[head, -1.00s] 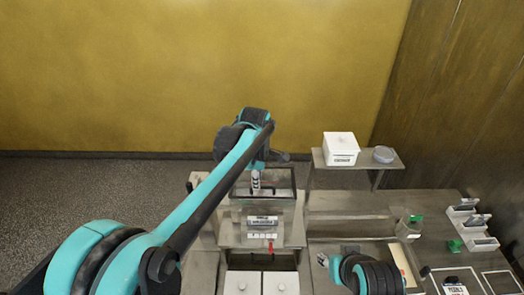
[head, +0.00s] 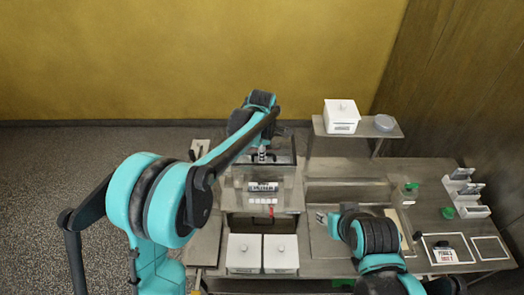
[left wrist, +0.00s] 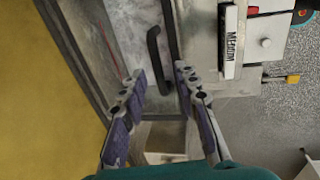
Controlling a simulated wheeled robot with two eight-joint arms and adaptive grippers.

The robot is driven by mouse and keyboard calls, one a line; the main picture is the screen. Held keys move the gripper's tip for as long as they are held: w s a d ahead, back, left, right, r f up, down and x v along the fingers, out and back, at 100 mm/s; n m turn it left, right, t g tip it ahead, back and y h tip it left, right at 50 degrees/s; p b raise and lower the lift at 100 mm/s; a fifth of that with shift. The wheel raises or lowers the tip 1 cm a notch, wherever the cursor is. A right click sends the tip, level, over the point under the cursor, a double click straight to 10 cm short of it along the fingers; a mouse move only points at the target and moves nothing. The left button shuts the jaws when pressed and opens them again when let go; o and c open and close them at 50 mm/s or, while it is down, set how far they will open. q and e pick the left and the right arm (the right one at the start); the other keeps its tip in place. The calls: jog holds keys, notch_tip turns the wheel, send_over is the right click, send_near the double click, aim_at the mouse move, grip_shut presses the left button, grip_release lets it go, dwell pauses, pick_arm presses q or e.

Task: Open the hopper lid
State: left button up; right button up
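The machine with the hopper stands in the middle of the head view, and its dark-framed top (head: 284,158) is partly hidden by my left arm. In the left wrist view, a black bar handle (left wrist: 154,52) sits on a grey metal panel (left wrist: 125,28), which appears to be the lid. My left gripper (head: 262,154) is over the machine's top. In the left wrist view its fingers (left wrist: 158,80) are spread apart and empty, with the handle just beyond the tips. My right gripper (head: 322,217) is low over the bench, right of the machine; its fingers are too small to judge.
A label plate reading "MEDIUM" (left wrist: 229,43) is beside the panel. Two white lidded bins (head: 244,254) stand at the machine's front. A white box (head: 341,115) and grey round dish (head: 384,123) are on a raised shelf. Holders (head: 465,190) and trays (head: 490,249) are on the right.

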pick_arm(q)
grip_shut()
jog(key=shift+w, duration=0.1)
